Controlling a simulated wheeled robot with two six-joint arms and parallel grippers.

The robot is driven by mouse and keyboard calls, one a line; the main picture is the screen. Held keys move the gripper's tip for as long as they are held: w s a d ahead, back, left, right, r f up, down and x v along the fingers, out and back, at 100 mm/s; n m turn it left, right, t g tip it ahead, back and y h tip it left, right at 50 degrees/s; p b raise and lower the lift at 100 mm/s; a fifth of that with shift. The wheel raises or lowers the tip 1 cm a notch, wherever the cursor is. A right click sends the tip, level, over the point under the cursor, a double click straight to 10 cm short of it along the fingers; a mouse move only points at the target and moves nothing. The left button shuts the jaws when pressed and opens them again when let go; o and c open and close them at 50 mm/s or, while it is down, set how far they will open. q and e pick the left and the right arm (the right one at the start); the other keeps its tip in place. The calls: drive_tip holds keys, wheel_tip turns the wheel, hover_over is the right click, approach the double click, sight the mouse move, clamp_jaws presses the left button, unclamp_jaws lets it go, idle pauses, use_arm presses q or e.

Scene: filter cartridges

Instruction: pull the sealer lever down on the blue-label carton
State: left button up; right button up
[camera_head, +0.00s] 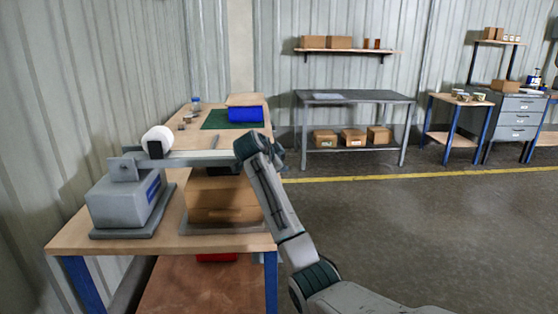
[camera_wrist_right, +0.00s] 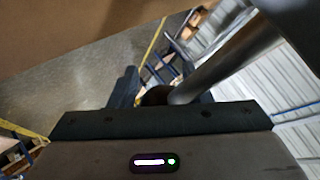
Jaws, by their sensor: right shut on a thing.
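The sealer (camera_head: 125,200) is a grey box with a blue patch on the left of the workbench. Its long grey lever (camera_head: 200,156) runs nearly level to the right, over the brown carton (camera_head: 222,202). No blue label shows on the carton's visible faces. My right gripper (camera_head: 276,153) is at the lever's right end, partly hidden by my wrist, and is shut on the lever. In the right wrist view a grey bar (camera_wrist_right: 225,62) runs down to the gripper's dark jaw, and a brown surface fills the upper left. My left gripper is not in view.
A white roll (camera_head: 157,141) sits by the lever. A blue bin (camera_head: 245,114) and a green mat (camera_head: 214,120) lie at the bench's far end. A grey table (camera_head: 355,97) with cartons on its lower shelf stands behind. The floor to the right is clear.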

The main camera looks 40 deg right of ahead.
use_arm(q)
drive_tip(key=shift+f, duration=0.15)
use_arm(e)
drive_tip(key=shift+o, duration=0.3)
drive_tip(key=shift+s+a+f, duration=0.1)
drive_tip(key=shift+f, duration=0.55)
drive_tip(key=shift+s+a+f, duration=0.1)
drive_tip(key=shift+f, duration=0.55)
drive_tip(key=o, duration=1.2)
drive_tip(key=shift+s, duration=0.1)
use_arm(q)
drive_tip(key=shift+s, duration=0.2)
use_arm(e)
drive_tip(key=shift+s+d+r, duration=0.1)
drive_tip(key=shift+s+r, duration=0.1)
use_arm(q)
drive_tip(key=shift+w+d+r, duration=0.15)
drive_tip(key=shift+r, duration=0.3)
use_arm(e)
drive_tip(key=r+v, duration=0.1)
drive_tip(key=v, duration=1)
drive_tip(key=shift+w, duration=0.2)
drive_tip(key=shift+d, duration=0.1)
